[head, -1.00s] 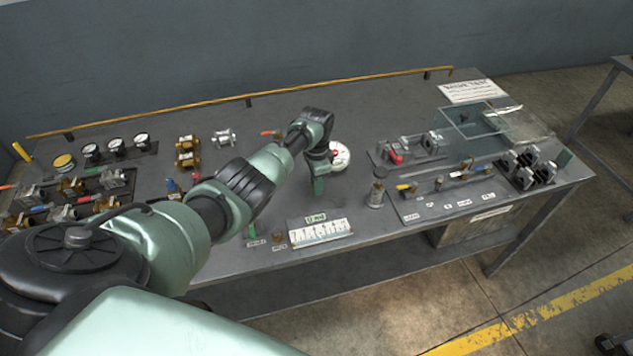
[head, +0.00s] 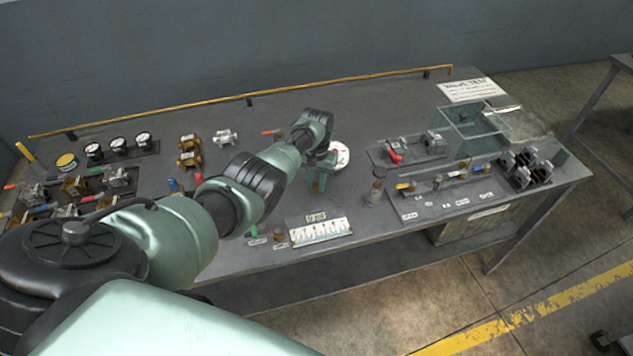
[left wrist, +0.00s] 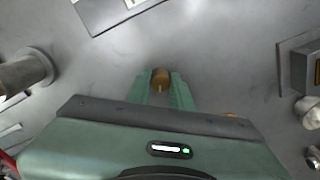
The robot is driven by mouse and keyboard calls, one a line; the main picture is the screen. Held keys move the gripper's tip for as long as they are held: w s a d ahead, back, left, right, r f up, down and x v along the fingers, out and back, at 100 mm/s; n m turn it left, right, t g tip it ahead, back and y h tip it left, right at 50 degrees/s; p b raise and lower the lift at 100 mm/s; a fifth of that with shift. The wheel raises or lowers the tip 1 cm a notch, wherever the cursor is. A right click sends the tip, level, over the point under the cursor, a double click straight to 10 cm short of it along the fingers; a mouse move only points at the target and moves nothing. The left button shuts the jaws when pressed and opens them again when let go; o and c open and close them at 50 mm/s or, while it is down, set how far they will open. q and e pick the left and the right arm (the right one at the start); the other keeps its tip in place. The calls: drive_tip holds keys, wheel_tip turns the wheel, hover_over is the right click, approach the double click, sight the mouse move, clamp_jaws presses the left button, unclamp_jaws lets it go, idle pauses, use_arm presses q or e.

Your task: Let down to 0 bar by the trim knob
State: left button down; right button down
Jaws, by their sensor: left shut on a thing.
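My left gripper (head: 317,184) reaches down over the middle of the bench. In the left wrist view, its two green fingers (left wrist: 160,90) are shut on a small brass-coloured knob (left wrist: 160,77), one finger on each side. In the head view the knob is hidden by the gripper. A round white dial gauge (head: 341,155) stands just right of and behind the gripper, partly covered by it; its reading is too small to tell. A white scale panel with a small green display (head: 317,217) lies in front of the gripper; its digits are not legible. My right gripper is not in view.
A metal cylinder (head: 376,192) stands right of the gripper. Further right are a plate with a red-handled part (head: 396,157), a row of valves (head: 438,183) and a clear box (head: 467,127). Valves and several gauges (head: 118,145) fill the left side.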

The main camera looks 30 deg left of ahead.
sight(316, 184)
use_arm(q)
drive_tip(key=shift+n, duration=1.5)
drive_tip(key=c, duration=1.3)
unclamp_jaws()
drive_tip(key=shift+o, duration=0.2)
drive_tip(key=shift+r, duration=0.15)
drive_tip(key=shift+r+p, duration=0.9)
drive_tip(key=shift+r, duration=2.9)
